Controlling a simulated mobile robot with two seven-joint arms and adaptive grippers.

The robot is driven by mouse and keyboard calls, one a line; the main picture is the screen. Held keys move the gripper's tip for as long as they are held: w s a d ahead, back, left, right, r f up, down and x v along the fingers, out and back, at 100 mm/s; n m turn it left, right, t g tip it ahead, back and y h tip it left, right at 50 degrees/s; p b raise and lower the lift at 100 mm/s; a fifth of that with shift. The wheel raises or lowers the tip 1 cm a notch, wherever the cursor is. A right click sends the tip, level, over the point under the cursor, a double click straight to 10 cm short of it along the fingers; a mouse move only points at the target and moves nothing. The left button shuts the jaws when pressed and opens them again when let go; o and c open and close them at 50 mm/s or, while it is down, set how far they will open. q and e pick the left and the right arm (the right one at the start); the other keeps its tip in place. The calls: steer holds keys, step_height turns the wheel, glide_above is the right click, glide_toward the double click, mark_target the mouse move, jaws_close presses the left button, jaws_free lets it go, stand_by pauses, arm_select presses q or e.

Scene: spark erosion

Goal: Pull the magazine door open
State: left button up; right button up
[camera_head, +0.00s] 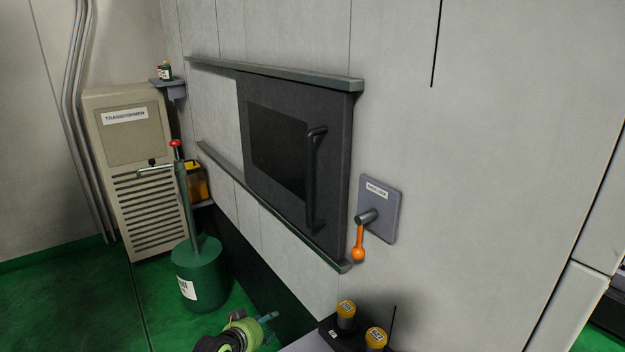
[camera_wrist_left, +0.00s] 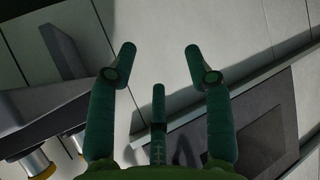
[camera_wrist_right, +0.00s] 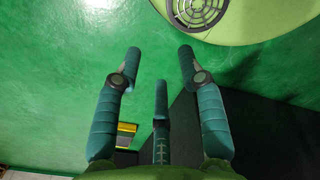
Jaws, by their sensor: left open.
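The magazine door (camera_head: 341,150) is a dark grey panel with a black window, held between two rails on the wall. It has a vertical black bar handle (camera_head: 312,185) near its right edge. My left gripper (camera_head: 271,317) is low in the head view, below the door and well apart from the handle. In the left wrist view (camera_wrist_left: 158,55) its fingers are spread with nothing between them, and part of the dark door (camera_wrist_left: 282,105) shows at lower right. My right gripper (camera_wrist_right: 159,55) shows only in its wrist view, open and empty above the green floor.
An orange lever (camera_head: 358,243) hangs down from a labelled grey plate (camera_head: 385,220) right of the door. Yellow-capped cylinders (camera_head: 346,312) stand at bottom centre. A green canister (camera_head: 200,272) and a transformer cabinet (camera_head: 128,150) stand at left.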

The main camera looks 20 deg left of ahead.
arm_select(q)
steer(key=w+d+r+m+t+h, duration=0.1)
steer(key=w+r, duration=0.2)
steer(key=r, duration=0.6)
steer(key=w+d+r+t+h, duration=0.15)
steer(key=w+r, duration=0.25)
steer(key=r, duration=0.6)
steer(key=m+t+h, duration=0.2)
steer(key=m+h, duration=0.1)
steer(key=h, duration=0.1)
glide_toward(308, 175)
steer(key=x, duration=0.4)
steer(key=shift+w+d+r, duration=0.15)
steer(key=shift+w+d, duration=0.1)
steer(key=shift+w, duration=0.05)
steer(key=p+x, duration=0.1)
steer(key=x, duration=0.4)
steer(key=shift+w+d+p, duration=0.15)
steer(key=shift+w+p, duration=0.15)
steer(key=shift+w, duration=0.2)
arm_select(e)
steer(key=w, duration=0.1)
steer(key=w+r, duration=0.1)
steer(key=a, duration=0.1)
steer(key=shift+w+r, duration=0.25)
steer(key=shift+w, duration=0.15)
steer(key=shift+a, duration=0.1)
